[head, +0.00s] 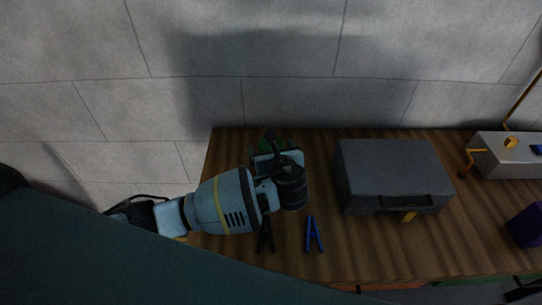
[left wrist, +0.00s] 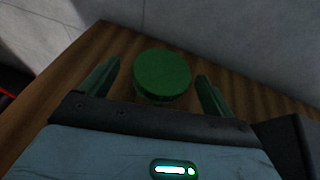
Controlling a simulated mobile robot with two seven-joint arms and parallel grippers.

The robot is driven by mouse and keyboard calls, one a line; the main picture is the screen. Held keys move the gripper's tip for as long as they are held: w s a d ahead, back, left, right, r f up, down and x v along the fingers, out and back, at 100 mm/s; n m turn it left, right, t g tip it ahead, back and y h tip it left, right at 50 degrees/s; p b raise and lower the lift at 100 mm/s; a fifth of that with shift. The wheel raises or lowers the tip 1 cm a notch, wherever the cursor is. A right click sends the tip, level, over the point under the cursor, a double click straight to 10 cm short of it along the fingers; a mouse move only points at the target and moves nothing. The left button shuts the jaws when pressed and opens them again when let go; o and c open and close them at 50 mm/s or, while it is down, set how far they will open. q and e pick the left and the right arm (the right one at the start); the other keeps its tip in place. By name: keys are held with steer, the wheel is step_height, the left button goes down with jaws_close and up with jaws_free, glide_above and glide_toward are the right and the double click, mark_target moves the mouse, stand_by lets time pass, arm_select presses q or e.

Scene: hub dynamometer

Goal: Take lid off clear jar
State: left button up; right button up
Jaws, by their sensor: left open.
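A round green lid (left wrist: 162,72) shows from above in the left wrist view, on the wooden table near its edge. The clear jar's body is hidden beneath the lid or too dark to make out. My left gripper (left wrist: 158,82) is open, with one green finger on each side of the lid and a visible gap to both. In the head view my left wrist covers most of this spot, and only bits of green show beyond it. My right gripper is in neither view.
A grey case (head: 392,170) stands right of my left wrist. A blue clip-like tool (head: 313,235) and a black one (head: 265,238) lie in front. A pale box (head: 510,158) and a purple container (head: 527,226) are at the right. A wall stands behind the table.

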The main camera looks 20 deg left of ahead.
arm_select(q)
steer(key=shift+x, duration=2)
steer(key=shift+d+f, duration=0.1)
steer(key=shift+c, duration=0.2)
steer(key=c, duration=1.2)
steer(key=shift+r, duration=0.4)
steer(key=r, duration=0.3)
steer(key=shift+s+d, duration=0.2)
steer(key=s+d+r, duration=0.1)
steer(key=s+d, duration=0.7)
steer(key=s, duration=0.5)
steer(key=shift+d, duration=0.3)
